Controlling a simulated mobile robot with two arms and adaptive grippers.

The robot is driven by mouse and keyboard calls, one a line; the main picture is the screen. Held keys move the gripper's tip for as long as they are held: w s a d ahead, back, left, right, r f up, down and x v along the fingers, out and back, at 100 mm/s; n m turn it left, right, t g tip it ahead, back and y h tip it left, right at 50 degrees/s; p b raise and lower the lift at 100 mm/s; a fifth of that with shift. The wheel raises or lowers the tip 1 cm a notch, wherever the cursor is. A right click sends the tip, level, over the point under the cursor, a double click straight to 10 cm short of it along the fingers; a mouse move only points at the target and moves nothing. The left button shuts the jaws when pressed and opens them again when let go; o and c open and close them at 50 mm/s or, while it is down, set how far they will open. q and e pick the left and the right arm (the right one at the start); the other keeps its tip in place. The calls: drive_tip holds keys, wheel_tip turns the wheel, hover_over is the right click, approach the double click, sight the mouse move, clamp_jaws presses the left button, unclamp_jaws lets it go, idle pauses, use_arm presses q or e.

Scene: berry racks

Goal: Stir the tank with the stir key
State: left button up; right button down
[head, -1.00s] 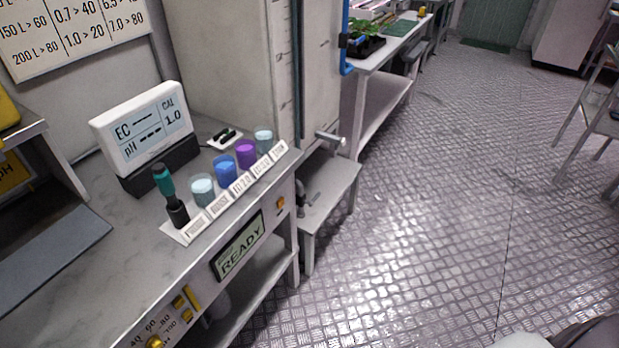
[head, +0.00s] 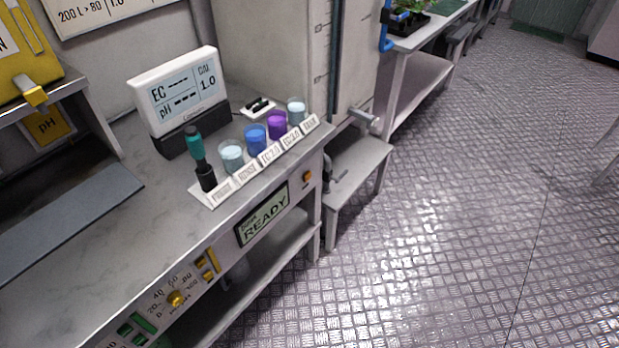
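The tall pale tank (head: 265,45) with a graduated scale strip stands behind the bench, its top out of frame. A small metal tap or knob (head: 365,118) sticks out near its lower right. I cannot tell for certain which thing is the stir key. A small black item (head: 258,104) lies on a white pad by the tank, and a blue bar (head: 386,28) stands upright to the tank's right. Neither of my grippers shows in the head view.
The bench (head: 90,240) carries an EC/pH meter (head: 180,92), a green-topped probe (head: 195,145) and several cups in a labelled rack (head: 250,172). A READY display (head: 263,215) is on its front. A low grey stool (head: 355,165) stands beside it. The floor (head: 460,220) at right is clear.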

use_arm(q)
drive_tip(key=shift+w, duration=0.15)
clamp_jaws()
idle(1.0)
